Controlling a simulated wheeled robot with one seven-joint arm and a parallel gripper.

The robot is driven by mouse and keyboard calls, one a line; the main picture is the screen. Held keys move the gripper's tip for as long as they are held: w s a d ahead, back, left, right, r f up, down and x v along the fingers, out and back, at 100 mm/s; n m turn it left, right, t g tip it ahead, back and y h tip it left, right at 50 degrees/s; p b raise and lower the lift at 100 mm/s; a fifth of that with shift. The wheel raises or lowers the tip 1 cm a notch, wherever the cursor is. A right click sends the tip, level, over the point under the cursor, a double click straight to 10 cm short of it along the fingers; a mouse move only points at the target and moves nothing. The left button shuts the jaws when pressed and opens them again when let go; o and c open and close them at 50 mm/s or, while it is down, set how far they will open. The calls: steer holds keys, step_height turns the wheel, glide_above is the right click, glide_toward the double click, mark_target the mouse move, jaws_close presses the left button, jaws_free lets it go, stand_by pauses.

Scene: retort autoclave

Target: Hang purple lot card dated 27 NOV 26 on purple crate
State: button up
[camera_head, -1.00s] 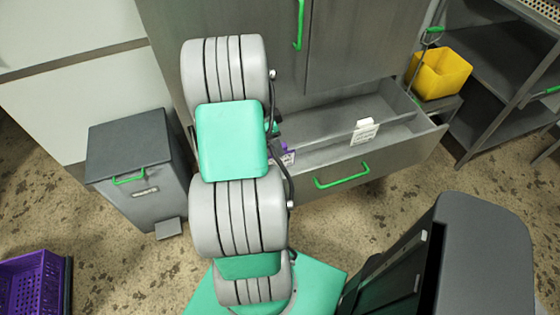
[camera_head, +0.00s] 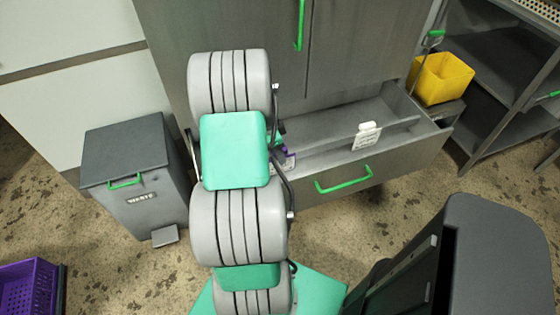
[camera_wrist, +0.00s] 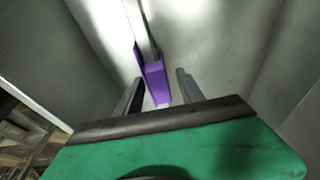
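A purple and white card (camera_head: 286,160) hangs in the open drawer in the head view, partly hidden by my arm; its date is not legible. In the wrist view the purple card (camera_wrist: 155,80) stands edge-on between the two fingers of my gripper (camera_wrist: 160,92). The fingers are apart, with a gap on the right side of the card. The head view hides my gripper behind my arm. The purple crate (camera_head: 28,288) sits on the floor at the lower left, cut off by the picture edge.
The drawer (camera_head: 345,180) has a green handle. A white card (camera_head: 367,136) hangs on its divider further right. A grey waste bin (camera_head: 135,175) stands left of my arm. A yellow bin (camera_head: 440,80) and shelves are at the upper right. Speckled floor is clear between bin and crate.

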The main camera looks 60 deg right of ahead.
steer(key=c, duration=0.5)
steer(key=shift+o, duration=0.2)
steer(key=shift+r, duration=0.1)
steer(key=shift+r+p, duration=1.35)
steer(key=shift+r, duration=0.85)
steer(key=s+a+r+p, duration=0.2)
steer(key=s+a, duration=0.3)
